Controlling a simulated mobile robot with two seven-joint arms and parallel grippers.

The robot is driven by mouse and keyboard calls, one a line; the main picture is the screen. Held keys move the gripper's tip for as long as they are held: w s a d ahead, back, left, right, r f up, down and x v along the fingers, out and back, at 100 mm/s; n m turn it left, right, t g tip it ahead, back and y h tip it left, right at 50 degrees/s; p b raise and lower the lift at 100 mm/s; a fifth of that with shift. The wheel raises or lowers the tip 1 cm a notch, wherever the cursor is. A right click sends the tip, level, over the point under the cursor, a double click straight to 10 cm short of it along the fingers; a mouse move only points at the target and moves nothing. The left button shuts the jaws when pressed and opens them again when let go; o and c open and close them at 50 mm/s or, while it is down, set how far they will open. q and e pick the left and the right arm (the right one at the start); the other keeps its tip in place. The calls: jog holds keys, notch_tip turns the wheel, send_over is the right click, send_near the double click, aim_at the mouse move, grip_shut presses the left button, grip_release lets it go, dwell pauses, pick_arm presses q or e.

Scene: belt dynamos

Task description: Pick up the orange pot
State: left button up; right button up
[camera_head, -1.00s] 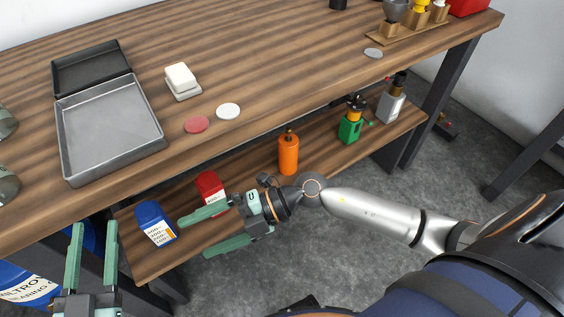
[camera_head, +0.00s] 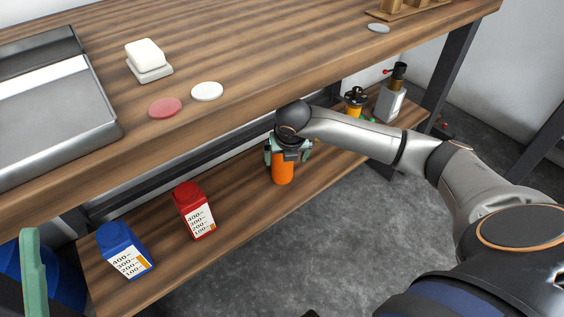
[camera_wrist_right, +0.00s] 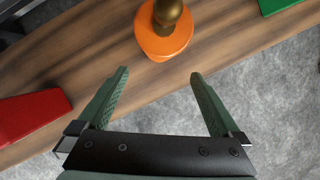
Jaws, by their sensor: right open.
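The orange pot (camera_head: 283,173) stands upright on the lower wooden shelf, its top hidden behind my right gripper in the head view. In the right wrist view the orange pot (camera_wrist_right: 164,36) shows its brass-coloured neck, just beyond the fingertips. My right gripper (camera_wrist_right: 158,74) is open and empty, its two green fingers pointing toward the pot with a gap between them; the pot is not between the fingers. In the head view my right gripper (camera_head: 288,152) overlaps the pot's upper part. One green finger of my left gripper (camera_head: 34,275) shows at the lower left edge.
A red carton (camera_head: 194,212) and a blue carton (camera_head: 124,251) stand left of the pot on the shelf (camera_head: 236,192). A grey bottle (camera_head: 391,103) stands to its right. The tabletop (camera_head: 240,62) overhangs the shelf behind, with a metal tray (camera_head: 95,135).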

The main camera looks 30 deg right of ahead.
jog(key=w+d, duration=0.1)
jog(key=w, duration=0.1)
jog(key=w+b, duration=0.1)
jog(key=w+d+f+b, duration=0.1)
jog(key=w, duration=0.1)
jog(key=shift+w+d, duration=0.3)
jog(key=shift+w, duration=0.1)
jog(key=shift+c, duration=0.2)
grip_shut()
dwell(0.5)
